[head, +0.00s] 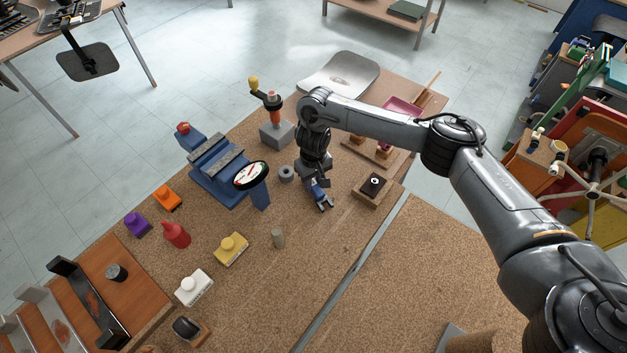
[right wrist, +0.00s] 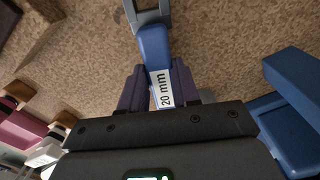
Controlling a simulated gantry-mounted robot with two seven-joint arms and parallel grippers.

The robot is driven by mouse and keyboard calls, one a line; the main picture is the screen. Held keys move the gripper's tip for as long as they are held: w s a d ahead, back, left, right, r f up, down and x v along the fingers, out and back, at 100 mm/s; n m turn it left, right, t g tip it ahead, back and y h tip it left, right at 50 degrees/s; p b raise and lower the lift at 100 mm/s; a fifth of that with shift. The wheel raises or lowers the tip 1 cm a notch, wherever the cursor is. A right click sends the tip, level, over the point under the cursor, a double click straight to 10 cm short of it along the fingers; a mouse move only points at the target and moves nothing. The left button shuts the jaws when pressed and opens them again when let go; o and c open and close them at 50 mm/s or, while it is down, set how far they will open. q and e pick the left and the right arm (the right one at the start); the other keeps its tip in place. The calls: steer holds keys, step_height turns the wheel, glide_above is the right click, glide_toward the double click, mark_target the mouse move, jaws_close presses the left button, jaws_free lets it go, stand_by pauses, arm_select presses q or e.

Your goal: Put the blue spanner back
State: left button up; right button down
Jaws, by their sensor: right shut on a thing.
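My right gripper (head: 316,184) is shut on the blue spanner (head: 320,197) over the cork-topped bench (head: 320,240). In the right wrist view, the two dark fingers of the right gripper (right wrist: 158,88) pinch the blue spanner (right wrist: 154,45) around its white "20 mm" label. The spanner's grey open jaw points away from the gripper. I cannot tell how high it is above the bench. My left gripper is not in view.
A wooden block with a black top (head: 374,182) lies to the right.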

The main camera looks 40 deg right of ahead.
mark_target(313, 182)
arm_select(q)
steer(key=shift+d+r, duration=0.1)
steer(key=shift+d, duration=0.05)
arm_select(e)
steer(key=c, duration=0.8)
jaws_free()
steer(key=shift+f, duration=0.1)
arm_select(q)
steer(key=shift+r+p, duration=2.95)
arm_select(e)
step_height(313, 182, up, 12)
steer(key=shift+r, duration=0.2)
